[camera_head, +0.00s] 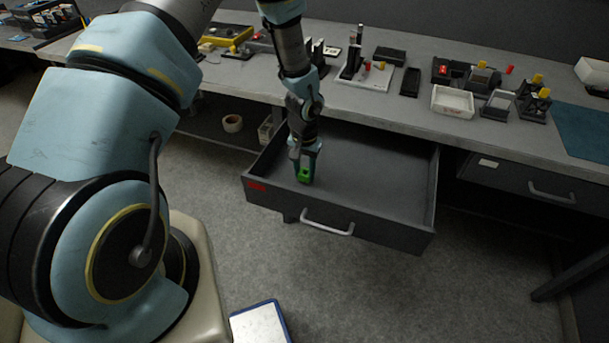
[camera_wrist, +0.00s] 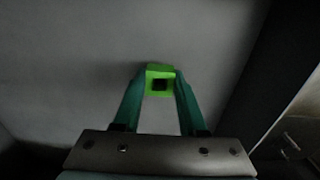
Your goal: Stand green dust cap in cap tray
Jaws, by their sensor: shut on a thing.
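My gripper (camera_head: 304,170) reaches down into the open drawer (camera_head: 375,170) and is shut on the green dust cap (camera_head: 304,175). In the wrist view the cap (camera_wrist: 159,82) is a bright green square piece with a dark square opening, held between the tips of the two teal fingers (camera_wrist: 159,90). The grey drawer floor is behind it. I cannot tell whether the cap touches the floor. Which item on the bench is the cap tray I cannot tell for sure; a white open tray (camera_head: 453,101) stands on the bench at the right.
The bench top (camera_head: 350,110) holds a white board with an upright black fixture (camera_head: 352,65), black blocks and yellow-topped connectors (camera_head: 537,80). The drawer's walls and handle (camera_head: 327,225) stick out in front of the bench. A blue-edged panel (camera_head: 260,325) is low in front.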

